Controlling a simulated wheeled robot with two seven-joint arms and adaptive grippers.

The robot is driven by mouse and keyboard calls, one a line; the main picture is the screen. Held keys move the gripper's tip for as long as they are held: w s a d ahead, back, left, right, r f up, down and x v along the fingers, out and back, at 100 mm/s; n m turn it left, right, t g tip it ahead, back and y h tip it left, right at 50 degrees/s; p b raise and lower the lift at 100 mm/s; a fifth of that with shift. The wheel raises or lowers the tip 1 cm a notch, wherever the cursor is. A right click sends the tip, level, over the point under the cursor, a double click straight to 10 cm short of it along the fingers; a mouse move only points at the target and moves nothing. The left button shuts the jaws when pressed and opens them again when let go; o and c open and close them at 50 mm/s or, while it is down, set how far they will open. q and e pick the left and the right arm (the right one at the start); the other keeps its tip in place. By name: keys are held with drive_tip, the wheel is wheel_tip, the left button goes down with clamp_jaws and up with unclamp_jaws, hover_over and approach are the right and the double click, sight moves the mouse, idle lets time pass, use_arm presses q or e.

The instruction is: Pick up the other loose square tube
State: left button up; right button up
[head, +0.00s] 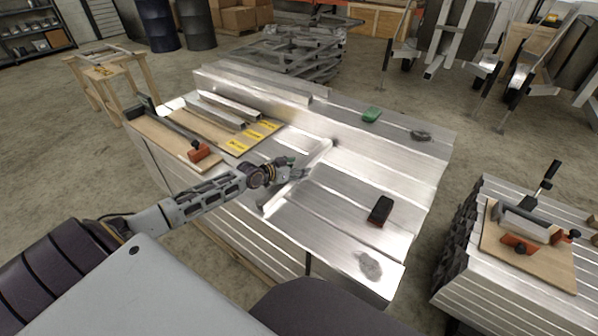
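A loose square tube (318,154) lies diagonally on the aluminium-topped bench (385,150), in the middle of the head view. My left gripper (304,174) is at the middle of this tube, low over it. The gripper hides part of the tube, and its fingers are too small to tell whether they are open or closed around it. Two more square tubes (215,112) lie side by side at the back left of the bench, by a board with yellow labels (255,136). My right gripper is not in view.
A wooden board with a clamp (198,152) is left of the tubes. A raised aluminium profile (255,85) runs along the back. A green block (372,114), a dark block (380,210) and grey rags (369,266) lie on the bench. A second stack with a clamp (520,243) stands right.

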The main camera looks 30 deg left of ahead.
use_arm(q)
clamp_jaws()
idle(0.3)
drive_tip(key=shift+r, duration=0.15)
drive_tip(key=shift+r, duration=0.3)
wheel_tip(320, 180, up, 7)
drive_tip(key=shift+r+p, duration=0.2)
drive_tip(key=shift+p, duration=1.05)
drive_tip(key=shift+r, duration=0.95)
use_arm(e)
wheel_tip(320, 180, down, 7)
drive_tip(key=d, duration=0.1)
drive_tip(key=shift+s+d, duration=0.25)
